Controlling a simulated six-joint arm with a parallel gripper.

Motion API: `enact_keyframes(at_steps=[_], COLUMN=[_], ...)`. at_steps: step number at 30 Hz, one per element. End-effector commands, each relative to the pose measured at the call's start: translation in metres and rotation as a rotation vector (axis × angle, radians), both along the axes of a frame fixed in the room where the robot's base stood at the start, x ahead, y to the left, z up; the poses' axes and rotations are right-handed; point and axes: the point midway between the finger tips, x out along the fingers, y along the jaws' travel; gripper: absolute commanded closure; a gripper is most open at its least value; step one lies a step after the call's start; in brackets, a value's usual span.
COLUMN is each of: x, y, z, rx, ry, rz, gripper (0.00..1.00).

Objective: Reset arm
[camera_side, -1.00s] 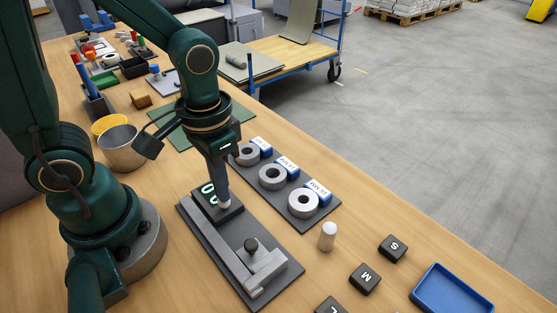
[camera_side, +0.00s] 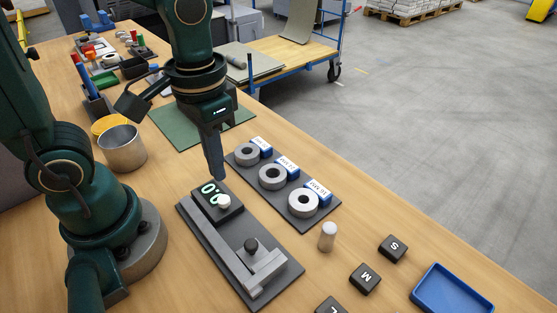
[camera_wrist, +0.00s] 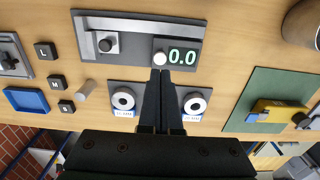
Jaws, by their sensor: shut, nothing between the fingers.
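My gripper (camera_side: 216,172) is shut and empty. In the side view it hangs pointing down, a little above and behind the far end of a dark measuring plate (camera_side: 288,279). That plate carries a grey bar with a dark knob (camera_side: 251,245), a black block with a green-white readout, and a small white button (camera_side: 224,202). In the wrist view the closed fingers (camera_wrist: 161,76) point at the white button (camera_wrist: 160,58), next to a display (camera_wrist: 182,57) that reads 0.0. The middle ring is hidden behind the fingers in the wrist view.
A dark tray (camera_side: 322,220) holds three grey rings (camera_side: 273,177) with blue labels. A pale peg (camera_side: 327,237), black lettered blocks (camera_side: 365,279) and a blue tray (camera_side: 452,290) stand at the front right. A metal cup (camera_side: 122,149) and a green mat (camera_side: 172,137) lie behind.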

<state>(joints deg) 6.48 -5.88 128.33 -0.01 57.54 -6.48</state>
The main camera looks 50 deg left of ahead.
Motion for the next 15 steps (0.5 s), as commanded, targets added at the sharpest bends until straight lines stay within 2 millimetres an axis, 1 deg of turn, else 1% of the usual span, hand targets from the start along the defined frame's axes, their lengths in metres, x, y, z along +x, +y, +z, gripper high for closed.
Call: enact_keyframes(at_steps=[5, 8, 15], x=[0.002, 0.003, -0.004], y=[0.001, 0.004, 0.014], z=[0.004, 0.014, 0.043], rx=[-0.002, -0.008, -0.018], ry=[-0.021, -0.081, -0.317], rz=[0.007, 0.022, 0.044], gripper=[1.00, 1.00, 1.00])
